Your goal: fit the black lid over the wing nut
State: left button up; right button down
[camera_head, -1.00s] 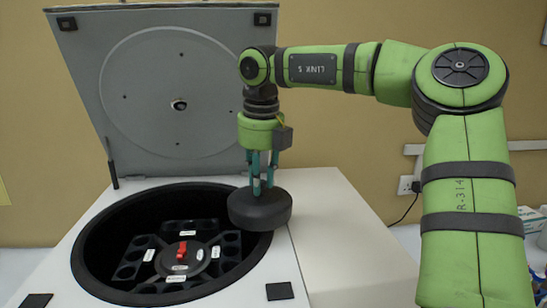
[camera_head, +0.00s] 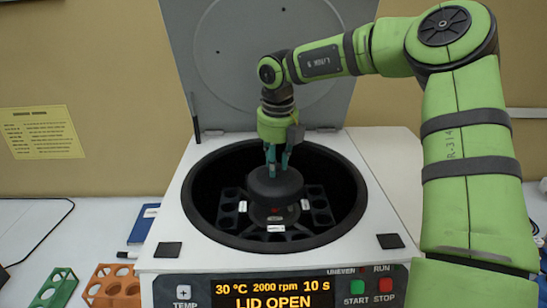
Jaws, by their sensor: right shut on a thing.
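My right gripper (camera_head: 277,161) comes down from above and is shut on the black lid (camera_head: 277,187), a round dark disc held roughly level. The lid is over the middle of the rotor (camera_head: 318,204) inside the open centrifuge (camera_head: 352,235). The red wing nut is almost wholly hidden behind and under the lid; only a faint dark red trace shows below its edge. I cannot tell whether the lid touches the nut. My left gripper is not in view.
The raised centrifuge cover (camera_head: 320,105) stands behind the arm. The dark bowl rim (camera_head: 205,231) surrounds the rotor. A display (camera_head: 273,295) reads LID OPEN. A green rack (camera_head: 55,288), an orange rack (camera_head: 112,288) and a blue book (camera_head: 145,222) lie at left.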

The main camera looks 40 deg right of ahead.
aim_at(274, 181)
jog(key=shift+f+b, duration=0.35)
jog(key=shift+f, duration=0.4)
notch_tip(274, 181, down, 4)
jog(key=b, duration=0.3)
jog(key=shift+f, duration=0.15)
jog(key=shift+w+a, duration=0.1)
jog(key=shift+b, duration=0.65)
dwell(0.6)
jog(key=shift+f+b, duration=0.15)
jog(key=shift+b, duration=0.5)
dwell(0.9)
dwell(0.4)
jog(key=c, duration=0.9)
grip_release()
